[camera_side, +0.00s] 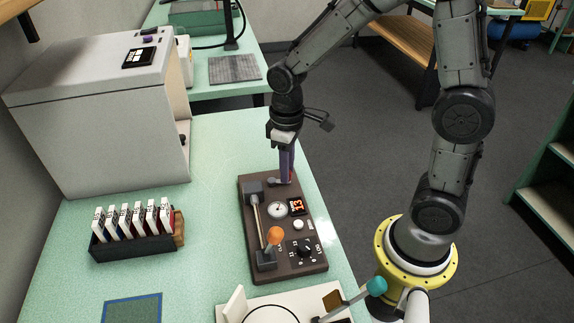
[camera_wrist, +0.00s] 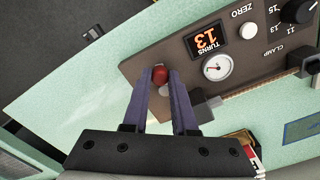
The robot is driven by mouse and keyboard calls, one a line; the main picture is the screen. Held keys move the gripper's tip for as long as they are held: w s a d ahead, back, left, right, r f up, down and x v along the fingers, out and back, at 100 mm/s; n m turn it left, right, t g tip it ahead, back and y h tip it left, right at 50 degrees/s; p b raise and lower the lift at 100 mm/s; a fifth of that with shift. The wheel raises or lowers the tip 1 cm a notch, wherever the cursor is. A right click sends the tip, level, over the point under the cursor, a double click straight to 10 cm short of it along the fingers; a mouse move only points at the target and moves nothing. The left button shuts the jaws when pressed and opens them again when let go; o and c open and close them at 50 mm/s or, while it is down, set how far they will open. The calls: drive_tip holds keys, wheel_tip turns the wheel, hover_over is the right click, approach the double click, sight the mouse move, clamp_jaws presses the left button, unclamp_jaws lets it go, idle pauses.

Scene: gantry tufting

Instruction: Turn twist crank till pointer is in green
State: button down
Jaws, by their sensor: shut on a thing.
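The brown tester panel (camera_side: 309,264) lies on the bench in the side view. My gripper (camera_side: 286,180) reaches down to the panel's far end. In the wrist view, its purple fingers are shut on the red knob of the twist crank (camera_wrist: 160,75), one finger on each side. The crank's arm is mostly hidden. The round dial (camera_wrist: 217,68) has a dark pointer and a pale face; it also shows in the side view (camera_side: 277,210). The dial is too small to tell a green zone or whether the pointer is in it. The turns display (camera_wrist: 206,39) reads 13 in orange.
A rack of white cards (camera_side: 133,246) and a grey machine (camera_side: 90,120) stand left.

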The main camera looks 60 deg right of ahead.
drive_tip(key=c, duration=0.7)
unclamp_jaws()
drive_tip(key=shift+r, duration=0.1)
wheel_tip(320, 180, up, 14)
